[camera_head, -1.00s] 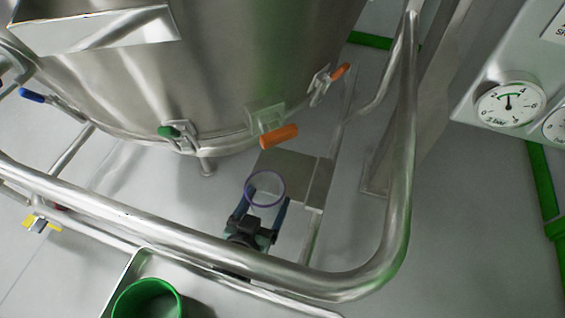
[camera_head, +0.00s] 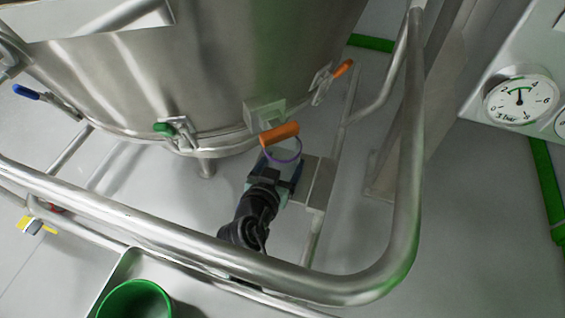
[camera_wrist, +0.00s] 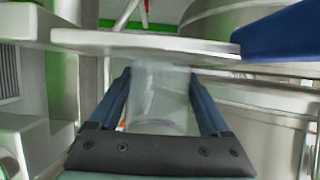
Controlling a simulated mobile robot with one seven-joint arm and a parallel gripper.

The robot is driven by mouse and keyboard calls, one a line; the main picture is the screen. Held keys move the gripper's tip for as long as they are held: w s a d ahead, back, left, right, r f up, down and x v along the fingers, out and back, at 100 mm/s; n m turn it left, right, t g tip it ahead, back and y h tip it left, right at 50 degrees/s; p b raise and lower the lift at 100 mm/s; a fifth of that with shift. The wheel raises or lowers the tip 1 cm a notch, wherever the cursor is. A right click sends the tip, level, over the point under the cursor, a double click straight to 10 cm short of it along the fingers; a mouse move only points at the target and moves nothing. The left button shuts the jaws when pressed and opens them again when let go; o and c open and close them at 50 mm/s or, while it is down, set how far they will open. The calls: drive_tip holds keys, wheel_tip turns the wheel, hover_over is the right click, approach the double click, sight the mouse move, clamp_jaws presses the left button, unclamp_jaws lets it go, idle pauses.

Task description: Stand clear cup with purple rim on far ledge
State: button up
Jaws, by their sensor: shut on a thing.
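The clear cup with a purple rim (camera_head: 284,158) is between the fingers of my gripper (camera_head: 277,178), which is shut on it. In the head view an orange valve handle (camera_head: 279,134) overlaps the cup's far side. The cup looks clear and empty in the wrist view (camera_wrist: 158,95), between the two blue fingers. The grey ledge (camera_head: 310,168) lies under and to the right of the cup in the head view. I cannot tell whether the cup touches it. In the wrist view a flat pale plate edge (camera_wrist: 150,42) crosses just above the cup.
A large steel vessel (camera_head: 220,60) stands behind, with a green valve handle (camera_head: 164,129) low on it. A thick steel rail (camera_head: 150,226) curves in front of and right of my gripper. A tray (camera_head: 112,278) with a green container (camera_head: 135,300) is at the front left.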

drive_tip(key=shift+f, duration=0.2)
drive_tip(key=o, duration=1.3)
drive_tip(key=shift+r, duration=0.1)
drive_tip(key=shift+r, duration=0.15)
drive_tip(key=shift+s+a+r, duration=0.1)
drive_tip(key=shift+s+r, duration=0.05)
drive_tip(key=shift+s, duration=0.15)
drive_tip(key=p+v, duration=0.4)
drive_tip(key=v, duration=0.7)
drive_tip(key=shift+s, duration=0.25)
